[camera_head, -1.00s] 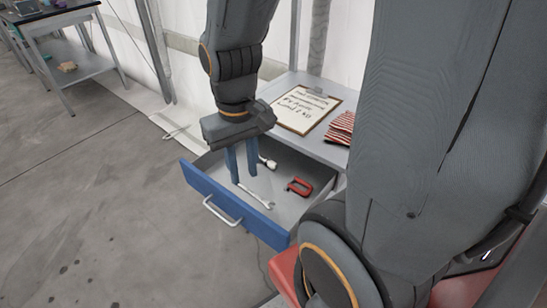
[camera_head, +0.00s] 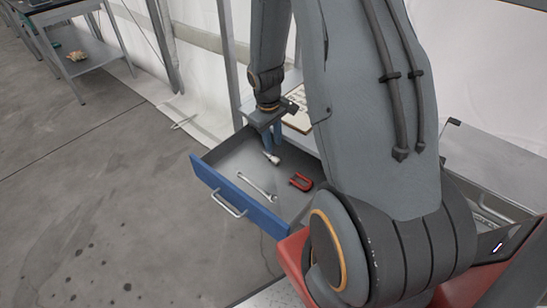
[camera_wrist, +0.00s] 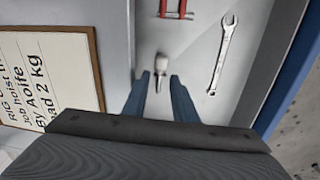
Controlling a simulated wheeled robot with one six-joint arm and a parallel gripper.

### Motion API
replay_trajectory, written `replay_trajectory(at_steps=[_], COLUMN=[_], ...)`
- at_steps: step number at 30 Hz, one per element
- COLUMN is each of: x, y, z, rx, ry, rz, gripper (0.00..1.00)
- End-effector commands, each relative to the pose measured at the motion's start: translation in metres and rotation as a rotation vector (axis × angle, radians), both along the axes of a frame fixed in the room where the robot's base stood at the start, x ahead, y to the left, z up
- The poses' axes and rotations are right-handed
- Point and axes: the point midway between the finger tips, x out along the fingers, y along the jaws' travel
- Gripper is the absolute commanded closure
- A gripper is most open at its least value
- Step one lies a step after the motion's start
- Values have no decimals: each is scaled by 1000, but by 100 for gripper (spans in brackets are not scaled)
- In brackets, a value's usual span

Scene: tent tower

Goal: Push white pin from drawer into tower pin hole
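The white pin (camera_head: 272,158) lies in the open drawer (camera_head: 228,192) with the blue front. In the wrist view the pin's white head (camera_wrist: 163,57) is just beyond the fingertips and its thin shank points back between them. My gripper (camera_head: 273,148) is over the back part of the drawer, with its blue fingers pointing down. In the wrist view my gripper (camera_wrist: 160,76) is open, with a gap on both sides of the pin. I cannot tell how far the fingertips are above the drawer floor. No tower pin hole can be made out.
A wrench (camera_head: 257,187) and a red clamp (camera_head: 300,181) lie in the drawer beside the pin. A clipboard (camera_head: 299,121) lies on the top above the drawer. A table (camera_head: 75,55) stands far left. The floor left of the drawer is clear.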

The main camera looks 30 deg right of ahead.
Motion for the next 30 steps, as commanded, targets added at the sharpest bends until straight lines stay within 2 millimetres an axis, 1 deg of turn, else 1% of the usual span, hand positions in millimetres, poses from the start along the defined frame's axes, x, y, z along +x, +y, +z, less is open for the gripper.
replay_trajectory(at_steps=[6,11,18,21,25,30], x=[0,-1,-1,0,0,0], y=[-2,-3,-5,-6,-6,-6], z=[-21,-33,-63,-71,-75,-75], rx=[1,0,1,1,0,0], ry=[1,2,1,1,0,-1], rz=[1,1,0,0,0,0], gripper=[75,75,75,75,75,75])
